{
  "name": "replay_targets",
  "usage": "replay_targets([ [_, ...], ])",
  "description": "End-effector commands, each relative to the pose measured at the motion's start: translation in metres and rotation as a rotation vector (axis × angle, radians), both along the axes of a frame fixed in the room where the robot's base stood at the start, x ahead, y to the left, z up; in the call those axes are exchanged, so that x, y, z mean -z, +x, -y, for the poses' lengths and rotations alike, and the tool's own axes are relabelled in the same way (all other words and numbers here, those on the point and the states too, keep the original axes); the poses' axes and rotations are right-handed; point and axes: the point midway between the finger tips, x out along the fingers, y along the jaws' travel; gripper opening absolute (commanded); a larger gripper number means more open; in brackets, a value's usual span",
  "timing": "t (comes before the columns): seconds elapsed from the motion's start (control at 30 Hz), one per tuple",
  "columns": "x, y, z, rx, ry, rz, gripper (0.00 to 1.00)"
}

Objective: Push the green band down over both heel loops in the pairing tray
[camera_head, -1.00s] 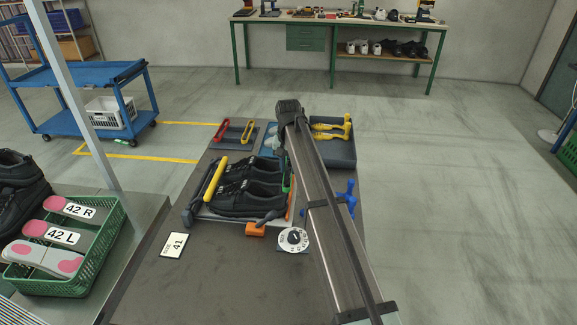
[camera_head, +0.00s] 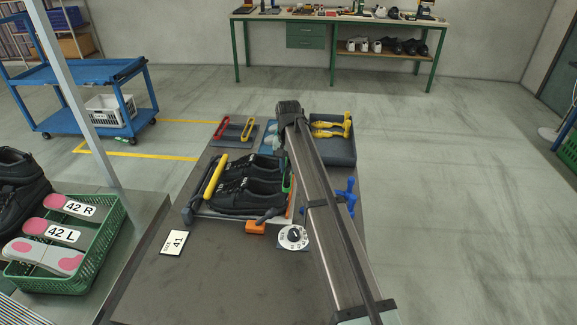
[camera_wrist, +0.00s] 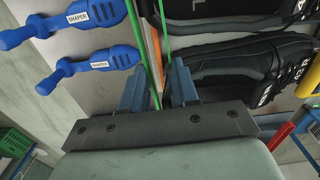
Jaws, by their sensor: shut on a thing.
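Two black shoes (camera_head: 250,182) lie side by side in the pairing tray (camera_head: 272,217), heels toward the right. The green band (camera_head: 287,180) stands at the heel end, mostly hidden behind my arm in the head view. In the wrist view my gripper (camera_wrist: 158,90) is shut on the green band (camera_wrist: 163,40), whose two strands run up from between the fingers beside the black shoes (camera_wrist: 225,70). My gripper's fingers are hidden by the arm in the head view. The heel loops cannot be made out, nor whether the band touches them.
Blue shapers (camera_wrist: 75,28) lie beside the band in the wrist view. A yellow bar (camera_head: 215,177) crosses the toe end. A tray with yellow shapers (camera_head: 335,152) stands behind.

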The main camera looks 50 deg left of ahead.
Motion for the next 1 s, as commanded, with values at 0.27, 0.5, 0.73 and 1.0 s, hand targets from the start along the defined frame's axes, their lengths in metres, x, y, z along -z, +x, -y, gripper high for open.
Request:
replay_targets([
  [0.27,0.000,0.000,0.000,0.000,0.000,0.000,0.52],
  [0.5,0.000,0.000,0.000,0.000,0.000,0.000,0.59],
  [0.73,-0.003,0.000,0.000,0.000,0.001,0.001,0.59],
  [1.0,-0.016,0.000,0.000,0.000,0.001,0.001,0.59],
])
